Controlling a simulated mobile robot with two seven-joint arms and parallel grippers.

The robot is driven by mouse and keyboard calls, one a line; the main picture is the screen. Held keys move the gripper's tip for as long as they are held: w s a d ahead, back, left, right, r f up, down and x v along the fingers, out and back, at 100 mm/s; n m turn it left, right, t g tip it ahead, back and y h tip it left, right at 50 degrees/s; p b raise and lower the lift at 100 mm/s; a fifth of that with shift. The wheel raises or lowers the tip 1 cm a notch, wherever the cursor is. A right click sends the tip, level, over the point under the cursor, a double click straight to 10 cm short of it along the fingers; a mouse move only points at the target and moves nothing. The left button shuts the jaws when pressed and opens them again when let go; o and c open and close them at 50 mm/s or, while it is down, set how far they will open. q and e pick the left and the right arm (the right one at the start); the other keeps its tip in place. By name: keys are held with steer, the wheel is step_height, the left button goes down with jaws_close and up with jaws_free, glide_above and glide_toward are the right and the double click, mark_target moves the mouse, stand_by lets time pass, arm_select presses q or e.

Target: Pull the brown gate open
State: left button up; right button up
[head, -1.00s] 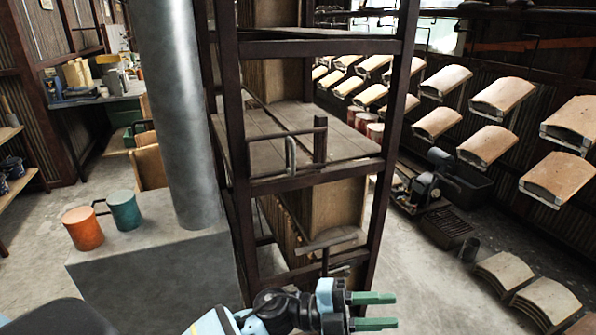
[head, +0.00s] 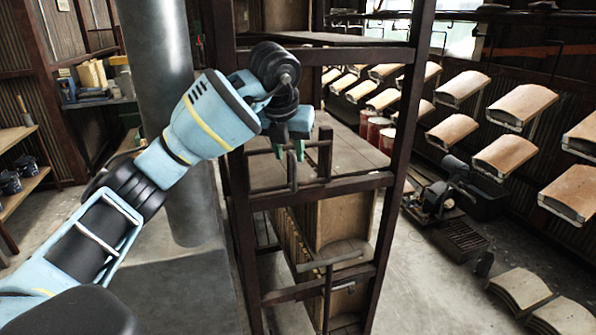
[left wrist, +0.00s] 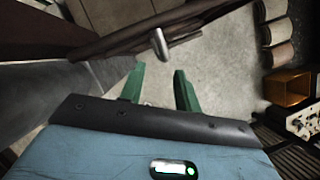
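The brown gate (head: 312,147) looks like a dark brown bar across the upper bay of the brown rack, next to a short post. A small upright handle (head: 291,172) hangs from it, partly hidden by my gripper. My left gripper (head: 288,152) points down at the bar, its green fingers apart and empty. In the left wrist view, the grey handle (left wrist: 160,44) sticks out from the brown bar (left wrist: 112,38). It lies just beyond the open fingertips (left wrist: 159,72), roughly midway between them. Contact is not visible. My right gripper is out of view.
The rack's uprights (head: 228,190) stand close to my left arm. A lower bar with a handle (head: 330,262) crosses the bay below. A thick grey column (head: 160,60) stands behind my arm. Curved tan panels (head: 522,104) hang at the right.

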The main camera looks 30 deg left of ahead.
mark_target(295, 173)
arm_select(q)
steer(key=shift+w+d+f, duration=0.1)
steer(key=shift+w+f, duration=0.15)
steer(key=shift+w, duration=0.2)
steer(key=shift+f, duration=0.5)
steer(key=shift+x, duration=3.3)
jaws_close()
